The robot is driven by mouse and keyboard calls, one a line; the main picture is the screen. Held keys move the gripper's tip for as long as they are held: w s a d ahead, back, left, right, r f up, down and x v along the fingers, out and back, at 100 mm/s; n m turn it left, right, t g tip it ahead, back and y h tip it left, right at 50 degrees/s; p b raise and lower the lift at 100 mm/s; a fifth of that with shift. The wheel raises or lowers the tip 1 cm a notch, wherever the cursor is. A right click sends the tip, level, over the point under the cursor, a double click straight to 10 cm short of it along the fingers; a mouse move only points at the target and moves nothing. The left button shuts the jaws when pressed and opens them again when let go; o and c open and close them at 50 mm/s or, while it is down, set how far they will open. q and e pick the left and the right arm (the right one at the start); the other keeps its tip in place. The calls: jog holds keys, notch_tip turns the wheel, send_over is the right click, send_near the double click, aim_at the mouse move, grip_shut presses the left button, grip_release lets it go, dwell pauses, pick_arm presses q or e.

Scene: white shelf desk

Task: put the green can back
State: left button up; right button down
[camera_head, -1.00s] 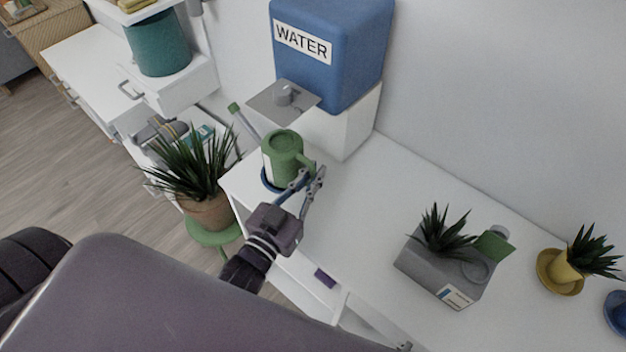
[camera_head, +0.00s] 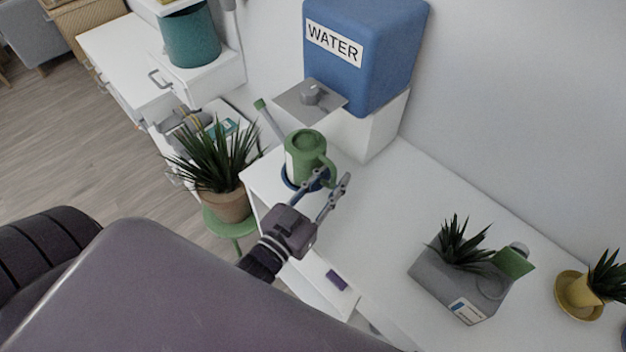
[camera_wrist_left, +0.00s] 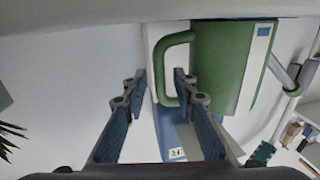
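The green can (camera_head: 301,160) is a watering can with a side handle and a long spout. It stands upright on a blue saucer (camera_head: 288,184) at the left end of the white desk, below the water tank's tap shelf. My left gripper (camera_head: 334,179) is beside its handle, fingers spread. In the left wrist view the can (camera_wrist_left: 226,65) is at the upper right, and its handle (camera_wrist_left: 160,72) shows between the open fingertips (camera_wrist_left: 158,82). I cannot tell whether a finger touches the handle. My right gripper is not in view.
A blue water tank (camera_head: 365,60) stands behind the can. A potted plant (camera_head: 230,205) on a green stool is left of the desk. A grey planter (camera_head: 455,285) and a yellow pot (camera_head: 580,292) stand at the right. The desk middle (camera_head: 400,210) is clear.

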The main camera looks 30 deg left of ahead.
pick_arm(q)
jog(key=s, duration=0.3)
jog(key=s+a+p, duration=0.1)
jog(key=s, duration=0.7)
jog(key=shift+a, duration=0.35)
dwell(0.9)
